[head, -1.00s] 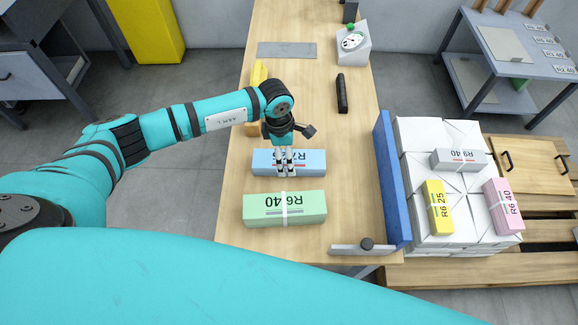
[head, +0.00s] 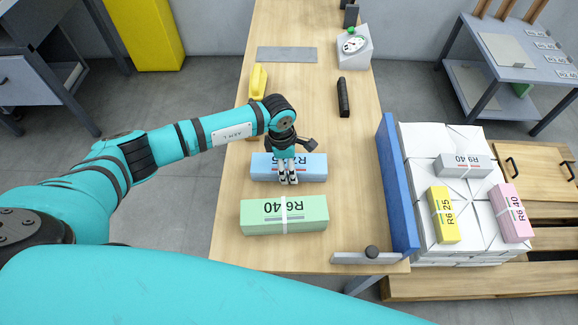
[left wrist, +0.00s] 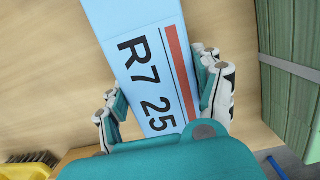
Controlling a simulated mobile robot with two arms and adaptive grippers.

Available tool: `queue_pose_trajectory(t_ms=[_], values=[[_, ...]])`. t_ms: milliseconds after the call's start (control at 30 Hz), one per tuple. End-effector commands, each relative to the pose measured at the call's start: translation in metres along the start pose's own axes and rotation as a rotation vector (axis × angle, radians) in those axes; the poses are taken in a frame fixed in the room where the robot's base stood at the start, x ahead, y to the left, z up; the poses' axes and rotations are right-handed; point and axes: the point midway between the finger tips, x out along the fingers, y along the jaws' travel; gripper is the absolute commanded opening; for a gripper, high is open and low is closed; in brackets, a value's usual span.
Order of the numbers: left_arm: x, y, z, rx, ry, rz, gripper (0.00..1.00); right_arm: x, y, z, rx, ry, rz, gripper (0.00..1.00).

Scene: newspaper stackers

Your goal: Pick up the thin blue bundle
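The thin blue bundle (head: 312,170) lies flat on the wooden table (head: 345,180), just beyond a thicker green bundle (head: 265,215). In the left wrist view the blue bundle (left wrist: 145,50) shows its label "R7 25". My left gripper (head: 289,182) is down over the middle of the blue bundle. In the left wrist view my left gripper's fingers (left wrist: 165,95) lie on both sides of the bundle, close along its long edges. Whether they press on it cannot be told. The bundle still rests at table height. My right gripper is out of view.
A blue upright board (head: 397,185) lines the table's right edge, beside a pallet stack with grey (head: 462,165), yellow (head: 444,214) and pink (head: 510,210) bundles. A black tool (head: 343,97) and a scale (head: 353,46) stand farther back. The table right of the bundles is clear.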

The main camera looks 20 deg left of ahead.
Motion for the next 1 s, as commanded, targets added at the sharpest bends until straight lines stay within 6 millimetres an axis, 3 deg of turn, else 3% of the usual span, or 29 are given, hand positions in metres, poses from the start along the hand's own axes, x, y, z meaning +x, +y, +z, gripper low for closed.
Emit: queue_pose_trajectory(t_ms=[33, 400, 667, 1000], values=[[0.000, 0.000, 0.000, 0.000, 0.000, 0.001, 0.54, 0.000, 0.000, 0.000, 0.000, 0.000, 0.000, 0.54], [-0.002, 0.001, 0.001, 0.000, -0.002, 0.003, 0.07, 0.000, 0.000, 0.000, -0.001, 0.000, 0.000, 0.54], [-0.005, 0.002, 0.001, 0.000, -0.003, 0.004, 0.07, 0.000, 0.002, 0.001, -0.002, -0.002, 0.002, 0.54], [-0.060, 0.003, 0.008, 0.002, -0.004, 0.008, 0.07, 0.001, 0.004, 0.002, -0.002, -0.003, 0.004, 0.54]])
